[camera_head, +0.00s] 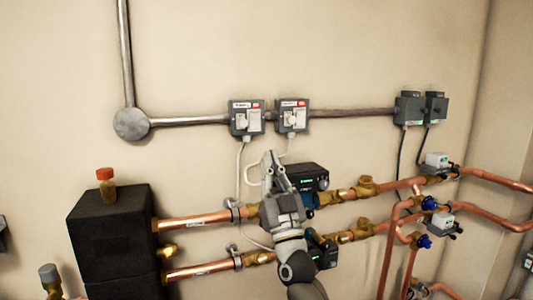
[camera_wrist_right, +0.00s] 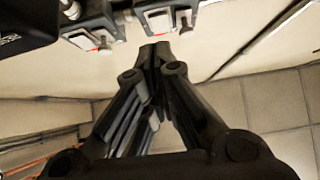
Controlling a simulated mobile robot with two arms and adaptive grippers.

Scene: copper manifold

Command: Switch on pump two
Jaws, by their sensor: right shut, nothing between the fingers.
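Two grey switch boxes with white faces and red labels are fixed on the wall, a left switch box (camera_head: 246,117) and a right switch box (camera_head: 292,117). Their lettering is too small to read. My right gripper (camera_head: 269,156) is shut and empty, pointing up just below the two boxes and apart from them in the picture. In the right wrist view the shut fingertips (camera_wrist_right: 155,48) are near the undersides of both boxes, the left one (camera_wrist_right: 95,36) and the right one (camera_wrist_right: 166,17). A pump (camera_head: 308,178) sits behind my gripper; another pump (camera_head: 325,250) is below it. My left gripper is not in view.
Copper pipes (camera_head: 195,221) with brass valves run across below the boxes. White cables (camera_head: 239,175) hang from the boxes beside my gripper. A black insulated block (camera_head: 110,235) stands at the left. Two dark boxes (camera_head: 409,108) are on the wall at the right.

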